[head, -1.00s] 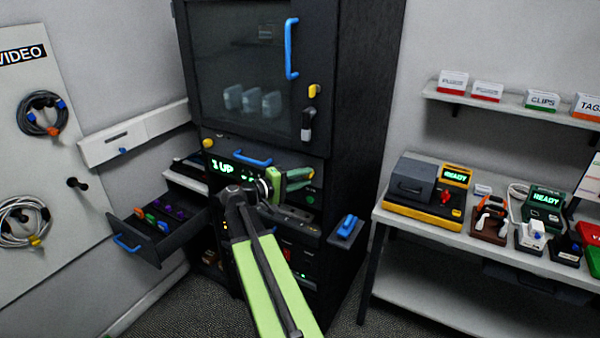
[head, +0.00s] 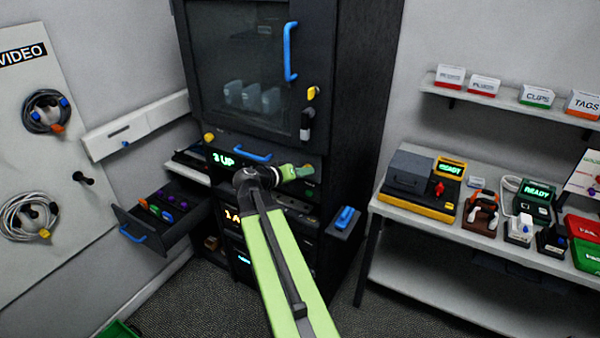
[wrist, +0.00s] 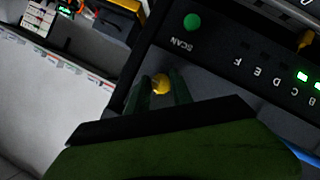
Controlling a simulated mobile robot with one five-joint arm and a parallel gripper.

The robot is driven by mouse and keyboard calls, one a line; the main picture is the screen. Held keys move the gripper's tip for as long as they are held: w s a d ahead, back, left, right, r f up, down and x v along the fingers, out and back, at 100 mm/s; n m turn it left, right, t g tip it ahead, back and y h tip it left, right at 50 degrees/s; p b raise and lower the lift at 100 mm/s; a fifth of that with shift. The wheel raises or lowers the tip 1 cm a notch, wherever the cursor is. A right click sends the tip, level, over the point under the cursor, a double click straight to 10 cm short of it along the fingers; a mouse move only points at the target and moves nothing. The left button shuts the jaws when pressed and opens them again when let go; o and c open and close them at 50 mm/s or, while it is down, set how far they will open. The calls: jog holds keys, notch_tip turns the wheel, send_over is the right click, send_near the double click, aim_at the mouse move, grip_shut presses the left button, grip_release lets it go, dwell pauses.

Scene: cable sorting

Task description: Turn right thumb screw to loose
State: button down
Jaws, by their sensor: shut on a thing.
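The right thumb screw (wrist: 161,84), a yellow knob, sits at the end of the dark rack panel (wrist: 232,85) in the wrist view. My gripper (wrist: 160,90) is shut on it, one finger on each side. In the head view my gripper (head: 303,172) reaches the right end of the panel below the blue handle (head: 247,154), and hides most of the screw. How far the screw is turned cannot be told. The left thumb screw (head: 209,137) is yellow, at the panel's other end; it also shows in the wrist view (wrist: 306,38).
The panel display (head: 223,160) reads "3 UP". A green SCAN button (wrist: 192,21) is close to my fingers. The glass cabinet door (head: 245,75) is above. An open drawer (head: 165,222) juts out at left; a workbench (head: 420,217) with devices stands at right.

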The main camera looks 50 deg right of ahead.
jog(key=shift+d+r+m, duration=0.1)
jog(key=shift+r+m, duration=0.05)
jog(key=shift+m, duration=0.15)
dwell(0.4)
jog(key=c, duration=1.1)
grip_release()
jog(key=shift+s, duration=0.2)
jog(key=shift+w, duration=0.1)
